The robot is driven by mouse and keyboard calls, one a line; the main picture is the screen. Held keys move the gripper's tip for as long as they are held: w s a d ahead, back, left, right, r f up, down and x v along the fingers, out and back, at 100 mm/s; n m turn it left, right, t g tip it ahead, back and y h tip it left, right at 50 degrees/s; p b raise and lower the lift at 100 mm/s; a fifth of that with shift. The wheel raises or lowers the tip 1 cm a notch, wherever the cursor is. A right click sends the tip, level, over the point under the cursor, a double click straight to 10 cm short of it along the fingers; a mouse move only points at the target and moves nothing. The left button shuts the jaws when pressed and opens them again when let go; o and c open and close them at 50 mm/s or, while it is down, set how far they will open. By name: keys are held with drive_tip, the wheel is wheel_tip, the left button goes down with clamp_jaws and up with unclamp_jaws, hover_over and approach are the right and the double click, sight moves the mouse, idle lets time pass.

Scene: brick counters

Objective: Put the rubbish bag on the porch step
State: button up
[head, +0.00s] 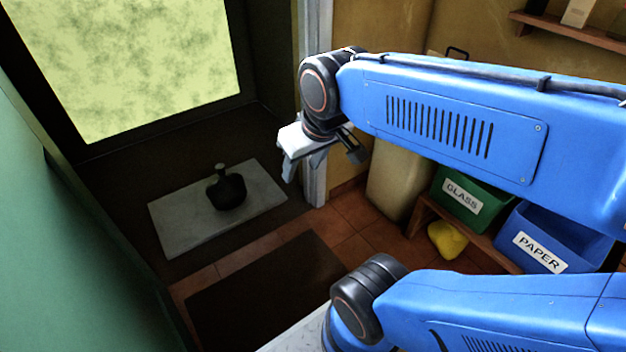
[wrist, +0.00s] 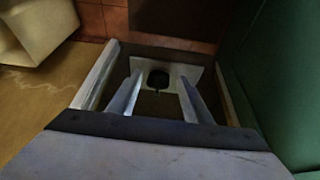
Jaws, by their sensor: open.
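The black rubbish bag (head: 227,192), with a narrow tied neck, stands upright on the pale grey slab of the porch step (head: 174,227), beyond the doorway. In the wrist view the dark bag (wrist: 158,80) shows small between the fingers, against the pale step (wrist: 188,72). My gripper (head: 320,166) is open and empty, up near the door frame. It is to the right of the bag in the head view and clearly apart from it. In the wrist view both fingers of my gripper (wrist: 159,88) stand spread. Nothing of the bag's top is hidden in the head view.
A dark mat (head: 265,295) lies on the tiled floor before the doorway. A green door (head: 60,240) stands at left. The white door frame (head: 315,185) is close to my gripper. At right are a green GLASS bin (head: 470,196), blue PAPER bin (head: 545,240) and yellow item (head: 446,239).

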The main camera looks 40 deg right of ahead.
drive_tip(key=s, duration=0.2)
drive_tip(key=s+f, duration=0.1)
drive_tip(key=s, duration=0.1)
drive_tip(key=shift+f, duration=0.2)
